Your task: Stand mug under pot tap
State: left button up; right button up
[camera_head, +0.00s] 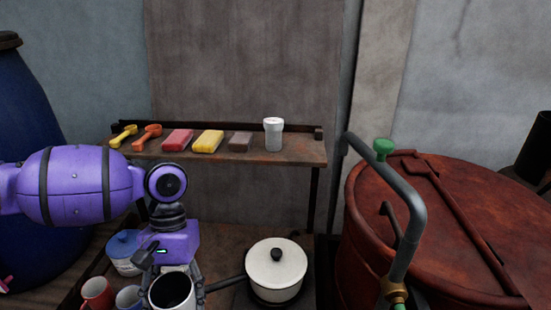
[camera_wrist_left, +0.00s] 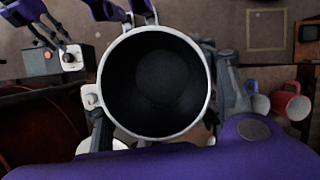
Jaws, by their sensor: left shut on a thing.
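My left gripper (camera_head: 174,278) is shut on a white mug (camera_head: 172,306) with a dark inside, and holds it with the opening facing up. In the left wrist view the mug's pale rim (camera_wrist_left: 102,116) and empty-looking inside fill the middle. A bent grey pipe tap (camera_head: 410,200) with a green knob (camera_head: 384,147) stands to the right, in front of the red vat. The mug is well to the left of it, not under it. The tap's lower end is near the bottom edge of the head view. Purple parts with dark fingers show at the wrist view's upper left (camera_wrist_left: 40,28); their opening is unclear.
A white lidded pot (camera_head: 285,281) stands right of the mug. A red mug (camera_head: 97,293), a blue mug (camera_head: 128,298) and a blue-lidded jar (camera_head: 123,266) are to its left. Behind is a shelf (camera_head: 300,154) with scoops, bars and a white cup. The red vat (camera_head: 365,235) fills the right.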

aim_at(186, 274)
pick_arm(q)
jog(key=w+d+r, duration=0.2)
jog(key=r, duration=0.1)
jog(key=shift+d, duration=0.2)
jog(key=shift+a, duration=0.15)
jog(key=shift+r, duration=0.1)
jog(key=shift+a, duration=0.1)
